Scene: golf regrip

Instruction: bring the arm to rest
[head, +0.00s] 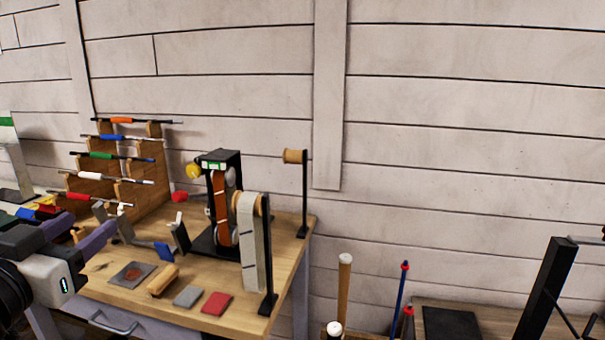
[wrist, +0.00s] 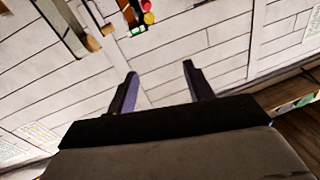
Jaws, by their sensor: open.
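My gripper (head: 82,232) shows at the left edge of the head view, above the front left part of the workbench. Its two dark purple fingers point to the right and stand apart. In the wrist view my gripper (wrist: 160,85) shows the same two fingers spread, with nothing between them. Behind them is the pale plank wall (wrist: 215,50). I see nothing held.
The wooden workbench (head: 225,318) holds a stepped rack (head: 150,190) of coloured-grip shafts, a belt machine (head: 222,200), a tape roll stand (head: 268,250), and small pads. A lower bench (head: 480,318) stands at right. Upright rods (head: 344,290) stand between them.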

